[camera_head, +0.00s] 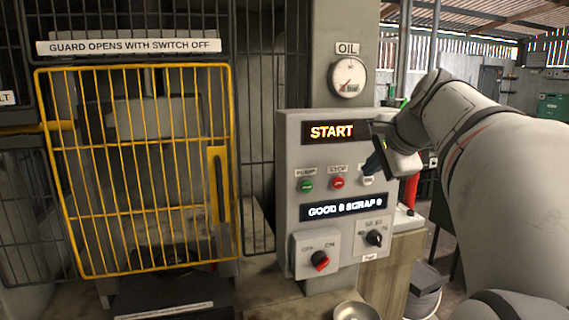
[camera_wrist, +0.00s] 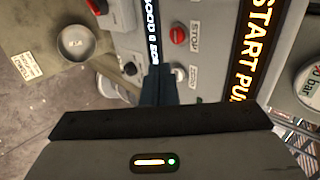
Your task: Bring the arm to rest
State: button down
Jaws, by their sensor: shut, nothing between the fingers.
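My gripper (camera_head: 372,163) is shut and empty in front of the right side of the grey control panel (camera_head: 293,215). Its dark fingers also show closed together in the wrist view (camera_wrist: 158,88), pointing at the panel beside a small labelled button. I cannot tell whether the fingertips touch the panel. My arm reaches in from the right of the head view.
The panel has a lit START display (camera_head: 332,132), a green button (camera_head: 306,185), a red stop button (camera_head: 337,183) and a red switch (camera_head: 320,261). A yellow barred guard (camera_head: 222,150) stands left. A metal bowl (camera_head: 356,311) sits below; an oil gauge (camera_head: 347,77) is above.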

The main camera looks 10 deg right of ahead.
jog(key=s+a+f+n+g, duration=0.2)
jog(key=s+a+f+n, duration=0.3)
jog(key=f, duration=0.4)
jog(key=s+a+f+n+g, duration=0.2)
jog(key=s+a+f+n, duration=0.4)
jog(key=f, duration=0.3)
jog(key=s+a+f+n+g, duration=0.2)
jog(key=s+a+f+n, duration=0.4)
jog(key=f, duration=0.4)
jog(key=shift+s+n, duration=0.3)
jog(key=shift+s, duration=0.05)
jog(key=shift+a, duration=0.1)
dwell(1.6)
